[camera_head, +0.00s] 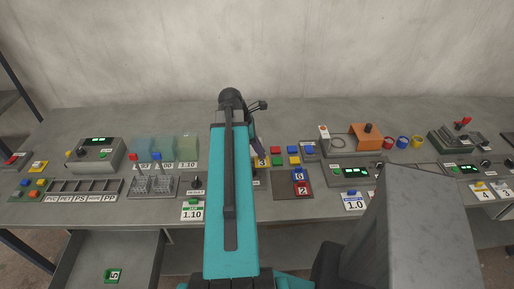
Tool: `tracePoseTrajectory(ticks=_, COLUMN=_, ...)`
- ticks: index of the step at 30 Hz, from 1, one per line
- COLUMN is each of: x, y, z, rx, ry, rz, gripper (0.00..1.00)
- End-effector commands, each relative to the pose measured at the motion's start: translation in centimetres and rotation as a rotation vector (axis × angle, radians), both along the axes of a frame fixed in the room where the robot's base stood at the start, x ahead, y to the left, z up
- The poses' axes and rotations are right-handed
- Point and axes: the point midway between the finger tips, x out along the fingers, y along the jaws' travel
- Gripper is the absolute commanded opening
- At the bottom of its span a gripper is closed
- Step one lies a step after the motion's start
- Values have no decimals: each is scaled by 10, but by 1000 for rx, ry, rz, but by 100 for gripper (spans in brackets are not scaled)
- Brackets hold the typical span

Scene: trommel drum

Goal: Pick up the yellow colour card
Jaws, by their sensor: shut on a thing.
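My gripper (259,152) is beyond the teal arm link, which hides much of it. It reaches down to a small yellow card marked 3 (262,162) at the middle of the bench and is shut on it, as far as the partial view shows. The fingertips are small and partly hidden. I cannot tell whether the card is clear of the bench. A plain yellow square (294,161) lies to its right, among red and blue squares (293,150).
A dark tray with cards 6 and 2 (290,190) lies just right of my arm. An orange block device (366,138) stands behind, at the right. A divided sorting tray (85,188) and clear bins (165,147) are at the left. An open drawer (75,262) hangs below.

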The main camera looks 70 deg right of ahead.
Motion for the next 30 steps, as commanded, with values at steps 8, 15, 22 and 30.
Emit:
tracePoseTrajectory(ticks=8, x=-8, y=11, z=1, rx=-1, ry=0, rz=-1, gripper=0)
tracePoseTrajectory(ticks=15, x=-8, y=11, z=2, rx=0, ry=0, rz=0, gripper=0)
tracePoseTrajectory(ticks=22, x=-8, y=11, z=2, rx=0, ry=0, rz=0, gripper=0)
tracePoseTrajectory(ticks=30, x=-5, y=11, z=1, rx=0, ry=0, rz=2, gripper=0)
